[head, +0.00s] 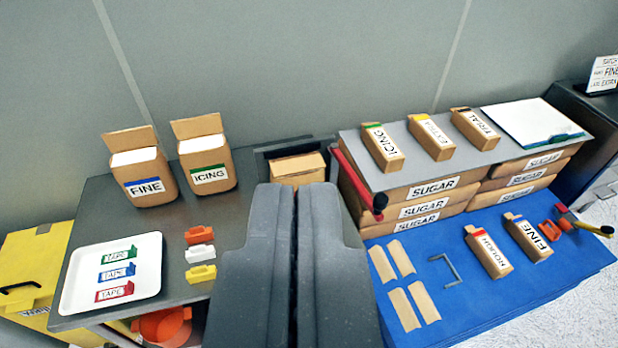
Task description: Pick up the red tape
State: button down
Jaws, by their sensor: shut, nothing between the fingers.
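The red tape (115,292) is a small red piece with a white label reading TAPE. It lies at the front of a white tray (78,300) on the dark table at left. A blue tape (117,273) and a green tape (118,254) lie behind it on the same tray. My gripper (295,195) is in the lower middle of the view, its two dark fingers shut together with nothing between them. It is well to the right of the tray, apart from the red tape.
Orange, white and yellow clips (200,251) lie between tray and gripper. FINE (147,180) and ICING (207,165) boxes stand behind. At right are stacked SUGAR bags (425,210) and a blue surface (455,310) with packets. A yellow case (35,258) stands left of the table.

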aim_at(112, 291)
jog(key=u, duration=0.05)
jog(key=k, duration=0.5)
jog(key=u, duration=0.8)
jog(key=i, duration=0.1)
jog(key=u, duration=0.15)
